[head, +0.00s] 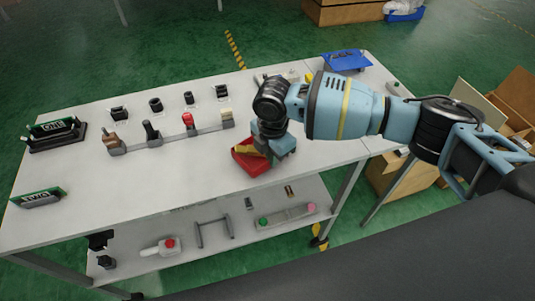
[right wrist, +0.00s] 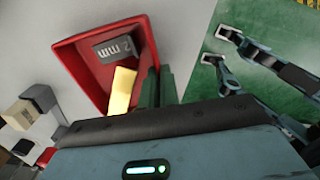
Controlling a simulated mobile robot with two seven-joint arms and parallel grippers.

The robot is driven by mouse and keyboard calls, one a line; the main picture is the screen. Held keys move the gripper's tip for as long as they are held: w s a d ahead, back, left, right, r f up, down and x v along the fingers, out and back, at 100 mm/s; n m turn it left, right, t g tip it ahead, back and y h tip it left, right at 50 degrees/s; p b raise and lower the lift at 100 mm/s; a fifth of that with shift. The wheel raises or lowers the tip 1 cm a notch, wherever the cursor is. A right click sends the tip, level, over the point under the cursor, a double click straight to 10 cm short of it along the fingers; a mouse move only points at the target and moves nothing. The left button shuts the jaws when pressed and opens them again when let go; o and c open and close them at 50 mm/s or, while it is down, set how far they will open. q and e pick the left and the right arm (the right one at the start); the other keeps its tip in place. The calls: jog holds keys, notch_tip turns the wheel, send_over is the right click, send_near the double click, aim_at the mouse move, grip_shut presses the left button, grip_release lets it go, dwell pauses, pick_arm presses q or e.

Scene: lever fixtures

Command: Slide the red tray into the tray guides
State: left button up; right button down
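The red tray (head: 245,160) lies near the front edge of the table in the head view, partly hidden by my right gripper (head: 272,147). In the right wrist view, the tray (right wrist: 85,60) is an open red box with a yellow block (right wrist: 122,90) and a grey marked piece (right wrist: 113,48) in it. The fingers of my right gripper, also seen there (right wrist: 158,88), are close together, one on each side of the tray's right wall, and appear shut on it. I cannot pick out the tray guides; the arm may hide them. My left gripper is not in view.
Lever fixtures, one with a red knob (head: 188,119), stand in a row left of the tray. Black parts (head: 155,104) stand behind them. A blue item (head: 345,60) lies at the far right. Dark stands (head: 55,135) are at the left.

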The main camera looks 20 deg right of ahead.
jog(key=shift+r, duration=1.75)
jog(key=shift+s+d+r, duration=0.1)
jog(key=shift+s+d, duration=0.05)
jog(key=shift+s, duration=0.5)
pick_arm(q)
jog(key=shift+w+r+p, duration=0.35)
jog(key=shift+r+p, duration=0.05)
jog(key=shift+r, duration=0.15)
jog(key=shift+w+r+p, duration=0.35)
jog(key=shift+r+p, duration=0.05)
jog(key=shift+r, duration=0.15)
pick_arm(e)
jog(key=s+d+r, duration=0.1)
jog(key=s+d, duration=0.1)
jog(key=s, duration=1.2)
jog(key=shift+s+d+r, duration=0.15)
jog(key=shift+s+d, duration=0.05)
jog(key=shift+d, duration=0.1)
